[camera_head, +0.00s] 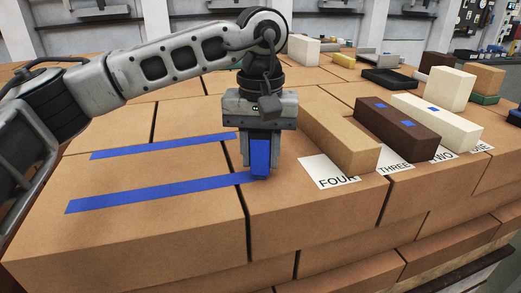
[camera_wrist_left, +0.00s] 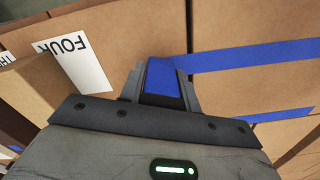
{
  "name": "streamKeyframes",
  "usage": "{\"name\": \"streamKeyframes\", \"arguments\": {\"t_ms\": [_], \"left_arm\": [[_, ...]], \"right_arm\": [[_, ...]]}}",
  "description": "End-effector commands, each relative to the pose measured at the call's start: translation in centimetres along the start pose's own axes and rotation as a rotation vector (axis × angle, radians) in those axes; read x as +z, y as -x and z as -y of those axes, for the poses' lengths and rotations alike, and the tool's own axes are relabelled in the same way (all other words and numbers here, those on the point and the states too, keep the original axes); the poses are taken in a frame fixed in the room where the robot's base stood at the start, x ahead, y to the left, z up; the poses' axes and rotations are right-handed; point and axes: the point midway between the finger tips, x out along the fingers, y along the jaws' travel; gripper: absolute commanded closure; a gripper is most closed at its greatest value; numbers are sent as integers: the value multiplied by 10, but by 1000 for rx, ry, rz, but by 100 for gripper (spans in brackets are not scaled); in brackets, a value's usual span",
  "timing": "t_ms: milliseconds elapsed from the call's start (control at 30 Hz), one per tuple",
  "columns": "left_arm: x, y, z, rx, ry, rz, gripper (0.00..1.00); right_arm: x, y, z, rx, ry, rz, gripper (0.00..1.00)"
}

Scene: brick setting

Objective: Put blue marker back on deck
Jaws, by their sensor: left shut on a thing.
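The blue marker (camera_head: 260,157) is a small blue block held upright between the fingers of my left gripper (camera_head: 260,165). In the left wrist view the marker (camera_wrist_left: 162,78) sits between the two fingers, next to the end of a blue tape strip. My left gripper is shut on it, low over the deck (camera_head: 200,215) of large tan blocks. I cannot tell whether the marker's lower end touches the deck. My right gripper is not in view.
Two blue tape strips (camera_head: 150,193) run along the deck to the left. A "FOUR" card (camera_head: 325,172) lies to the right, beside a tan brick (camera_head: 338,135). Beyond are a dark brown brick (camera_head: 395,133) and a cream brick (camera_head: 437,122), with blue squares on top.

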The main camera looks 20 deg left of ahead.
Motion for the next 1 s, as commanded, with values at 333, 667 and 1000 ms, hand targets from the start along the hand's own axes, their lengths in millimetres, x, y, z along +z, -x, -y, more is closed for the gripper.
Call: {"name": "streamKeyframes", "arguments": {"t_ms": [333,667,1000], "left_arm": [[0,-3,0,0,0,0,46],[-1,17,-1,2,0,-3,46],[0,89,-1,1,-1,-2,46]], "right_arm": [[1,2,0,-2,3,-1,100],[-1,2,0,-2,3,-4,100],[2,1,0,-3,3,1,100]]}}
